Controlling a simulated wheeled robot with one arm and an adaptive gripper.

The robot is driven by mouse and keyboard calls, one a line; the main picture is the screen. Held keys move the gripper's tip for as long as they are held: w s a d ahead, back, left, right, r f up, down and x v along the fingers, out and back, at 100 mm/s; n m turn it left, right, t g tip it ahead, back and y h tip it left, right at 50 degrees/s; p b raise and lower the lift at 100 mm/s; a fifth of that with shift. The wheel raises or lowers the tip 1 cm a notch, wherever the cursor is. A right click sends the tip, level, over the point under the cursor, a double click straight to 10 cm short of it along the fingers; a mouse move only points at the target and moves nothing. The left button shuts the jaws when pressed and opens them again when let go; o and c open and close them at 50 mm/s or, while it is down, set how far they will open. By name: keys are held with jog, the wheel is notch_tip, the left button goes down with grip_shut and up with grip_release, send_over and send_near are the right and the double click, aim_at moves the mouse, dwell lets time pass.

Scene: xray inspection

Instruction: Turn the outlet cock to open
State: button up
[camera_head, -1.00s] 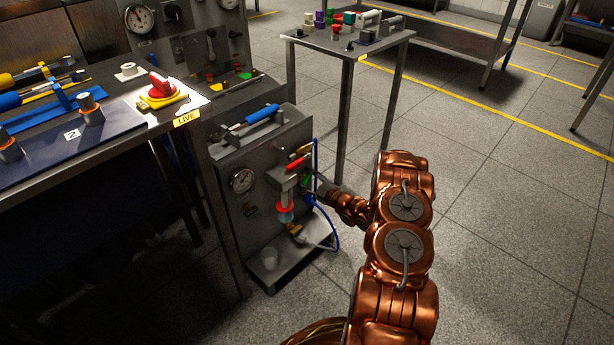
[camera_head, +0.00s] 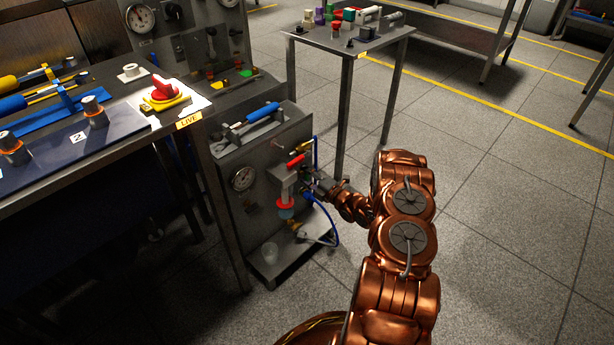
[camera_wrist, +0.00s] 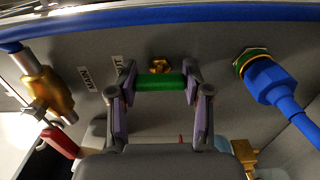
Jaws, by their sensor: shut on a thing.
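The outlet cock has a green handle (camera_wrist: 160,82) under a brass fitting (camera_wrist: 159,64), beside a label that seems to end in "UT" (camera_wrist: 121,66). In the wrist view the handle lies crosswise between the two fingers of my gripper (camera_wrist: 160,88), which are shut on its ends. In the head view my gripper (camera_head: 311,186) is at the right side of the grey test unit (camera_head: 232,215). It hides most of the green handle there. How far the cock is turned is hard to tell.
A red-handled valve (camera_head: 297,161) sits just above my gripper; its brass body (camera_wrist: 48,92) is near the "MAIN" label. A blue hose (camera_head: 333,222) loops close on the right. Open floor lies to the right.

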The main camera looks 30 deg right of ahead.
dwell(0.4)
jog(key=o, duration=1.2)
jog(key=v, duration=1.2)
jog(key=shift+r, duration=0.1)
